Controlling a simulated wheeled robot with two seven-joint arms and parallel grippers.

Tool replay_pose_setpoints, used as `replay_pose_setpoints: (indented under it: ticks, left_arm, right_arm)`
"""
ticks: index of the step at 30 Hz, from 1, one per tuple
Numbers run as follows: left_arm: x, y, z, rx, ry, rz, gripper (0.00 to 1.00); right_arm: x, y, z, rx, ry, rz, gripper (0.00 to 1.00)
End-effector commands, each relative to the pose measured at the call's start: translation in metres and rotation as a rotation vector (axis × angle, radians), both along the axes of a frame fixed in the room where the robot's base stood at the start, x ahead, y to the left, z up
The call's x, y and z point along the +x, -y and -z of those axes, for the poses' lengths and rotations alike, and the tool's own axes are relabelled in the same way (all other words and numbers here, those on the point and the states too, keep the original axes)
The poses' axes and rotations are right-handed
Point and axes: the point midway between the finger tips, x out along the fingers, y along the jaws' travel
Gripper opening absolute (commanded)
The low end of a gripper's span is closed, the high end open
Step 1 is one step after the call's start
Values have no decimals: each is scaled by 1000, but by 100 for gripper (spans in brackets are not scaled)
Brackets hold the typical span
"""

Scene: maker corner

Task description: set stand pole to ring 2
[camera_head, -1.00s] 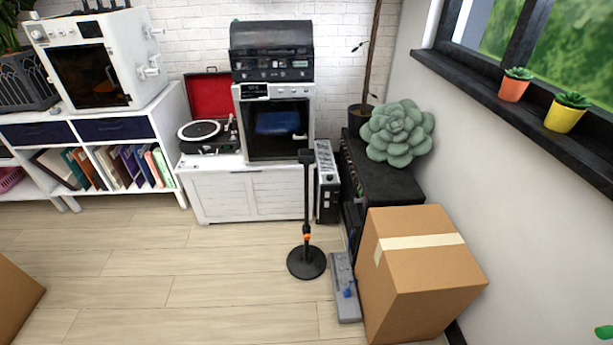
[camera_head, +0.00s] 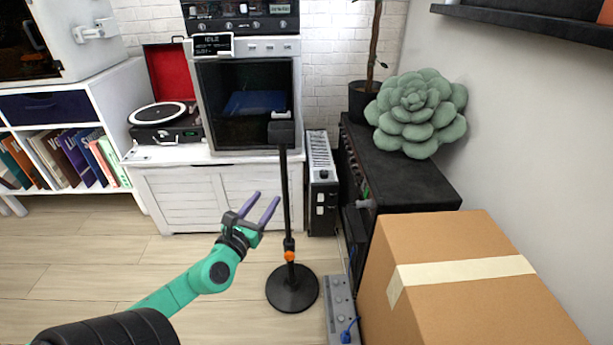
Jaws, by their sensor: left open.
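The stand (camera_head: 286,200) is a black upright pole on a round black base (camera_head: 292,289) on the wood floor. An orange collar (camera_head: 290,256) sits low on the pole, and a dark block with a light top (camera_head: 281,131) caps it. Ring marks on the pole are too small to tell. My left gripper (camera_head: 268,208) is open and empty, its two purple fingers pointing up and right, just left of the pole above the collar. I cannot tell whether a finger touches the pole. My right gripper is out of view.
A cardboard box (camera_head: 455,300) stands at the right, with a grey power strip (camera_head: 340,308) beside it. A black cabinet (camera_head: 410,188) bears a succulent plush (camera_head: 417,112). A white cabinet (camera_head: 180,195) stands behind the stand. The floor to the left is clear.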

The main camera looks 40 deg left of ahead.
Motion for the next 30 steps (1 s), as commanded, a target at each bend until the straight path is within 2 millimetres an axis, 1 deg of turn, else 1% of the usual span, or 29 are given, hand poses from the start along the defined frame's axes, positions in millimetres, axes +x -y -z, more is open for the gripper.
replay_pose_setpoints:
  ticks: [1,4,8,12,16,18,22,29,30]
  left_arm:
    - [7,-2,-4,-2,3,0,54]
    - [26,-7,-7,-3,6,-2,54]
    - [55,-15,-6,-4,5,-3,54]
    - [86,-24,-3,-8,5,-4,54]
    - [112,-31,-2,-7,3,-5,54]
    - [122,-33,-1,-9,2,-4,54]
    - [133,-36,-1,-8,-1,-3,54]
    - [134,-36,-1,-10,-2,-2,54]
    - [134,-36,-1,-10,-2,-2,50]
  right_arm:
    - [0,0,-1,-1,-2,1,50]
    - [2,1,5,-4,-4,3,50]
    - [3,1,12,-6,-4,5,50]
    - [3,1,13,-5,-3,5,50]
    - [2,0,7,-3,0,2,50]
    - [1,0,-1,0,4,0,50]
    - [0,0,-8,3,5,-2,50]
    - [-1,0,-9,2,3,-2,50]
    - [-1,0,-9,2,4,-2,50]
